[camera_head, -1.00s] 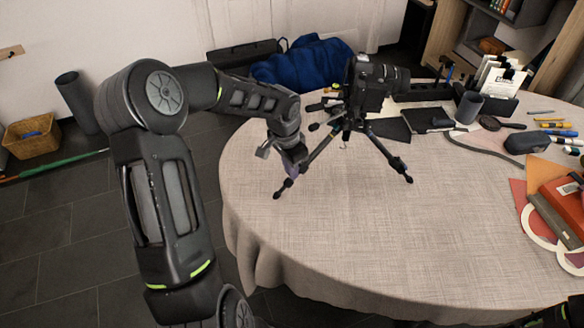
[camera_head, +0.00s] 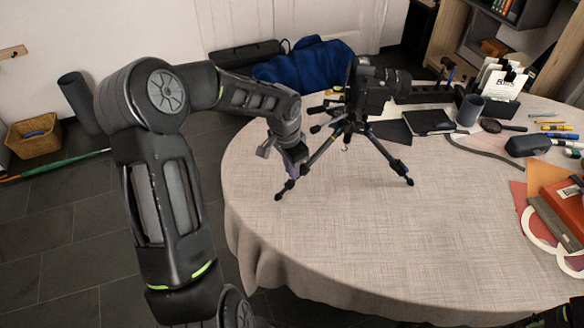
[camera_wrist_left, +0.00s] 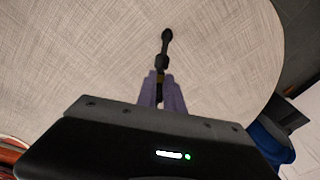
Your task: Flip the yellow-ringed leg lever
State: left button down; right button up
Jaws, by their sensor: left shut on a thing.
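A black tripod (camera_head: 345,118) with a camera (camera_head: 372,88) on top stands upright on the round table. Its near-left leg slants down to a dark foot (camera_head: 280,194). My left gripper (camera_head: 294,170) is at the lower part of that leg. In the left wrist view, its purple fingers (camera_wrist_left: 162,92) are shut on the leg, and the dark foot (camera_wrist_left: 166,38) sticks out beyond them. A small yellowish mark (camera_head: 338,131) shows near the top of the leg, too small to tell whether it is the lever's ring. My right gripper is out of view.
The cloth-covered table (camera_head: 330,245) is bare in front. A blue cloth heap (camera_head: 305,62) is behind.

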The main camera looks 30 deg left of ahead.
pick_arm(q)
jog(key=shift+w+r, duration=0.1)
jog(key=shift+r, duration=0.1)
jog(key=shift+r, duration=0.35)
jog(key=shift+p, duration=0.3)
dwell(0.3)
jog(key=shift+w+d+r+p, duration=0.2)
jog(key=shift+r+p, duration=0.1)
jog(key=shift+r, duration=0.3)
dwell(0.4)
jog(key=shift+w+d+r, duration=0.15)
jog(key=shift+w+r, duration=0.35)
jog(key=shift+w, duration=0.05)
dwell(0.6)
jog(key=c, duration=2.1)
grip_release()
jog(key=shift+o, duration=0.9)
